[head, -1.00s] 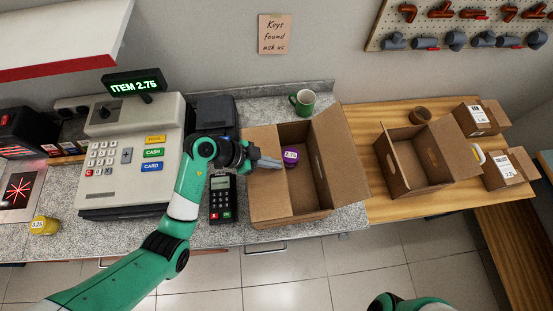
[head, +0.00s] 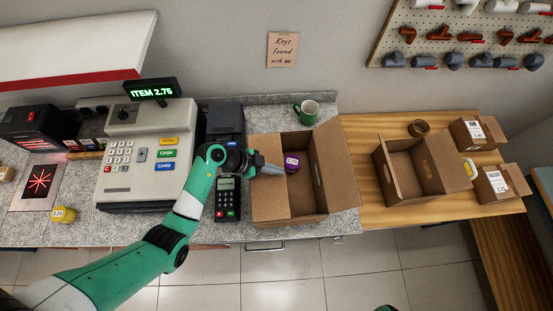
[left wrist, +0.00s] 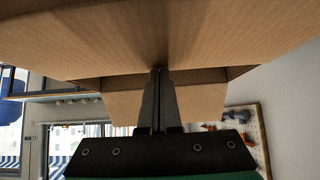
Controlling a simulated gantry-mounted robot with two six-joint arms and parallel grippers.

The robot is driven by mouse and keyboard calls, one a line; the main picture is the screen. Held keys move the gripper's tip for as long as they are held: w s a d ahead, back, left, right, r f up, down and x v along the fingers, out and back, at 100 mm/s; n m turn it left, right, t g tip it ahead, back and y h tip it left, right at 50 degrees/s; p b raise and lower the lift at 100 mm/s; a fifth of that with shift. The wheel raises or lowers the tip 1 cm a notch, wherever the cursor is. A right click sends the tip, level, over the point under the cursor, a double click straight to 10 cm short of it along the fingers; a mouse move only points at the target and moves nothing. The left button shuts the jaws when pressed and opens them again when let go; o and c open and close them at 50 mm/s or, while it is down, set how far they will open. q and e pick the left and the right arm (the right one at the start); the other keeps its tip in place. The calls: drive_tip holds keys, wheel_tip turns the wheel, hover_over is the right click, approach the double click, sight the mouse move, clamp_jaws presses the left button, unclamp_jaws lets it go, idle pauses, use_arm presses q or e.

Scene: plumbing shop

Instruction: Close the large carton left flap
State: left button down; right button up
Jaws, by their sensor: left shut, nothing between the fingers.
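The large carton (head: 307,205) stands on the counter with its top open. Its left flap (head: 270,202) is a broad brown panel on the carton's left side, and the right flap (head: 335,165) stands up and leans outward. My left gripper (head: 277,170) is shut and empty, reaching from the left across the left flap, its tips near the flap's inner edge. I cannot tell whether they touch it. In the left wrist view, the shut fingers (left wrist: 158,75) point at close cardboard (left wrist: 160,35). My right gripper is out of view.
A card terminal (head: 228,197) and a cash register (head: 150,160) stand left of the carton. A green mug (head: 306,111) is behind it. A smaller open carton (head: 410,180) stands to the right on the wooden counter. A yellow item (head: 63,214) lies far left.

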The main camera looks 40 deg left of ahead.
use_arm(q)
drive_tip(key=shift+s+r+p, duration=0.25)
drive_tip(key=shift+p, duration=0.25)
drive_tip(key=shift+w+r+p, duration=0.1)
drive_tip(key=shift+r+p, duration=0.3)
wheel_tip(320, 180, up, 5)
drive_tip(key=p, duration=0.6)
drive_tip(key=shift+p, duration=0.4)
drive_tip(key=shift+s+a+r+b, duration=0.1)
drive_tip(key=shift+s+a+b, duration=0.4)
drive_tip(key=shift+a+b, duration=0.15)
drive_tip(key=v, duration=0.7)
drive_tip(key=shift+s+r, duration=0.2)
drive_tip(key=shift+r, duration=0.1)
